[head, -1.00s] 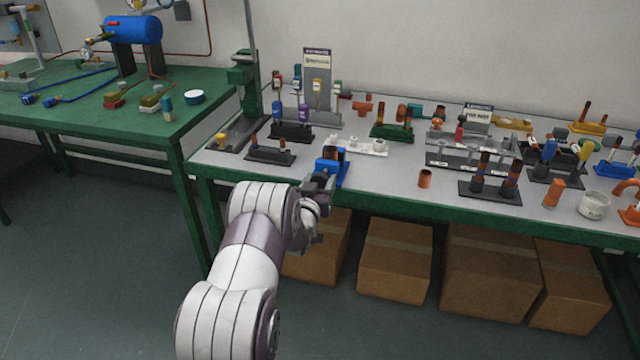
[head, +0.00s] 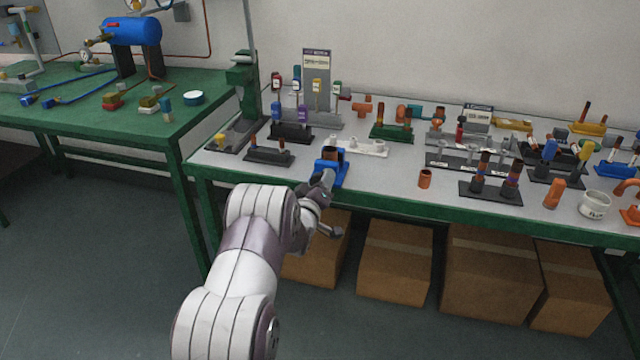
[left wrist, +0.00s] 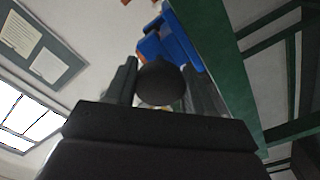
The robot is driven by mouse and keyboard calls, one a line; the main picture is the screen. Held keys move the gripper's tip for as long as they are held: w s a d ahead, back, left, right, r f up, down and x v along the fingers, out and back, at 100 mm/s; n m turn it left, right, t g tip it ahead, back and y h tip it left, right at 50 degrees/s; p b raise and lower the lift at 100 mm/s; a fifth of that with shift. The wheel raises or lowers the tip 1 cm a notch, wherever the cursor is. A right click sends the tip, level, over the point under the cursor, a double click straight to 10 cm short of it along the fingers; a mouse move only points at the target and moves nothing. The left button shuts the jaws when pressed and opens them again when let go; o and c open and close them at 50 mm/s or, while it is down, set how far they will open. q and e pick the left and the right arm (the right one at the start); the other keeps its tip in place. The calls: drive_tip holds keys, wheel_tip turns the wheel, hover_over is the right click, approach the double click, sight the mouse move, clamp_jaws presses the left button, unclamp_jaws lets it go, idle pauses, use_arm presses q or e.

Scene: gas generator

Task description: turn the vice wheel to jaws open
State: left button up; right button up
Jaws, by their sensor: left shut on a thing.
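The blue vice (head: 333,164) stands at the front edge of the grey-topped bench, with a dark brown upright piece in it. It also shows in the left wrist view (left wrist: 172,42), behind the gripper. My left gripper (head: 322,184) is at the front of the vice. In the left wrist view my left gripper (left wrist: 160,82) has its two fingers on either side of a dark round knob (left wrist: 160,84), which looks like the vice wheel, and is shut on it. The jaw gap is too small to judge. My right gripper is not in view.
The bench (head: 390,182) has a green front edge. A copper fitting (head: 425,179) and a black stand (head: 490,192) stand to the right of the vice, and a dark rack (head: 268,156) to its left. Cardboard boxes (head: 395,262) lie below.

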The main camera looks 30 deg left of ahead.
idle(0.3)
use_arm(q)
drive_tip(key=o, duration=1)
drive_tip(key=p+v, duration=0.1)
drive_tip(key=v, duration=1.1)
drive_tip(key=shift+s, duration=0.4)
drive_tip(key=shift+f, duration=0.1)
